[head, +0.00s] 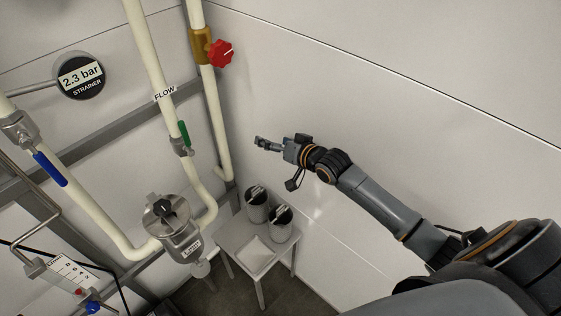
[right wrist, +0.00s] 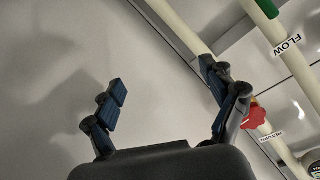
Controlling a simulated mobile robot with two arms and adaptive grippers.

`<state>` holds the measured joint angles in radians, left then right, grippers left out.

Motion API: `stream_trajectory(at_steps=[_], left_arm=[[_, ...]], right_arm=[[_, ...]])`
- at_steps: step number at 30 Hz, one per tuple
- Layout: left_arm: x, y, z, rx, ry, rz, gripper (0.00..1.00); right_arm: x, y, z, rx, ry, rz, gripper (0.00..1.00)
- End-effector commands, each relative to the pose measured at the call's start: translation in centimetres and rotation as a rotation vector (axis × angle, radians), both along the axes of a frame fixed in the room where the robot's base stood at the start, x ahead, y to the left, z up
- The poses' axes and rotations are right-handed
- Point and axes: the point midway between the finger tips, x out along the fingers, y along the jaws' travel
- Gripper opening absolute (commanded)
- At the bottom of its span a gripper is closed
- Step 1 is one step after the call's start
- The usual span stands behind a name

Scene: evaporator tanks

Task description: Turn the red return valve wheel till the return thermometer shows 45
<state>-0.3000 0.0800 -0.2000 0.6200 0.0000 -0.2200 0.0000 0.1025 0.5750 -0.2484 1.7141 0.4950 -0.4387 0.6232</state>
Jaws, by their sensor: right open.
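The red return valve wheel (head: 221,53) sits on a brass valve body (head: 201,46) on the right-hand cream pipe, near the top of the head view. My right gripper (head: 262,144) is open and empty, below and to the right of the wheel and clear of it. In the right wrist view the red wheel (right wrist: 257,115) shows beyond one finger of the open gripper (right wrist: 165,92), which partly hides it. A RETURN label (right wrist: 274,135) is on the pipe near it. I see no readable return thermometer. My left gripper is out of view.
A round strainer gauge (head: 81,77) reads 2.3 bar. The FLOW pipe has a green-handled valve (head: 183,134); a blue-handled valve (head: 49,168) and a steel strainer (head: 178,232) are lower left. A small table (head: 237,240) holds two canisters. The right wall is bare.

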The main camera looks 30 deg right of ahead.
Motion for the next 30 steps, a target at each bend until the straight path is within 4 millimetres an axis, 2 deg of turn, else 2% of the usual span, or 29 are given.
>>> stream_trajectory(at_steps=[1, 6, 12, 30], left_arm=[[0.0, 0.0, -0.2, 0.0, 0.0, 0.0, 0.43], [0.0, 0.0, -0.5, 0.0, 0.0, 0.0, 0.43], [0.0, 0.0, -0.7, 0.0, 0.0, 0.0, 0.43], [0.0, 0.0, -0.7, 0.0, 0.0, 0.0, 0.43]], right_arm=[[-0.4, 0.1, -1.2, -0.011, 0.017, -0.001, 0.85], [-1.4, 0.2, -4.0, -0.049, 0.059, -0.002, 0.85], [-2.2, 0.2, -6.0, -0.079, 0.09, 0.0, 0.85], [-2.5, 0.2, -6.5, -0.087, 0.099, 0.001, 0.85]])
